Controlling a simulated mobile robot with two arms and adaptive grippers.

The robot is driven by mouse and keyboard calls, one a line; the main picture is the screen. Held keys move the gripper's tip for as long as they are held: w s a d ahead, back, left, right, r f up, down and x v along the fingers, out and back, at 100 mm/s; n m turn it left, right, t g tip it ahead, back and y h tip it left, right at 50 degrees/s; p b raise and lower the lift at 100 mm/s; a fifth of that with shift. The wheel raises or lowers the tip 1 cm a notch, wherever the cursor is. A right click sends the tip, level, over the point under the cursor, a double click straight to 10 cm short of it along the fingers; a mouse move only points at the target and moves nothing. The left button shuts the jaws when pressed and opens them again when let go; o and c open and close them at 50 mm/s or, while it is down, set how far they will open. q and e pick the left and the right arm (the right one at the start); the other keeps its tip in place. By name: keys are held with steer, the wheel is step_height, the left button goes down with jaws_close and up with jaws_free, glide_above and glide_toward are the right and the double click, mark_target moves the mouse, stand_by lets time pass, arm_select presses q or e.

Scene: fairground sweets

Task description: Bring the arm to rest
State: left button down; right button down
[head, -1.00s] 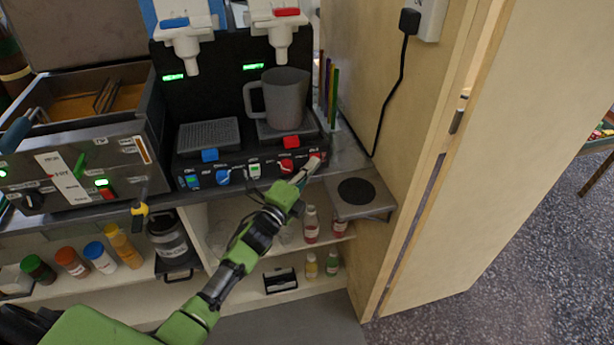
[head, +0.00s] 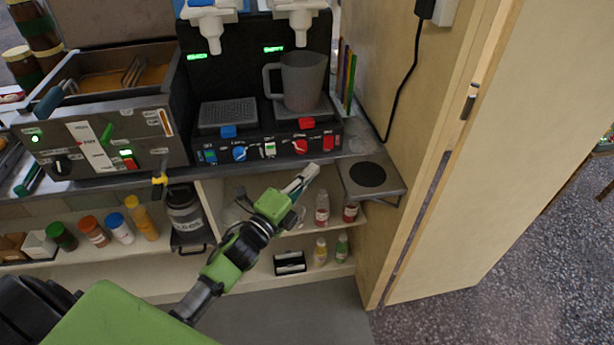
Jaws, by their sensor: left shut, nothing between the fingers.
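My left gripper (head: 304,178) is shut and empty, at the end of my green and black arm in the head view. It is in front of the counter edge, just below the slush machine's control panel (head: 268,149), and looks apart from the switches. The machine has two white taps; a grey jug (head: 303,82) stands upright under the right tap. My right gripper is not in view.
A shelf under the counter holds several bottles and jars, among them a dark-lidded jar (head: 186,215). A small side shelf with a black disc (head: 367,174) juts out at the right, beside a wooden panel (head: 480,150). A fryer-like unit (head: 105,145) stands left. Open floor lies far right.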

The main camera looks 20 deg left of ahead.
arm_select(q)
steer(key=shift+s+a, duration=0.2)
steer(key=shift+s, duration=0.25)
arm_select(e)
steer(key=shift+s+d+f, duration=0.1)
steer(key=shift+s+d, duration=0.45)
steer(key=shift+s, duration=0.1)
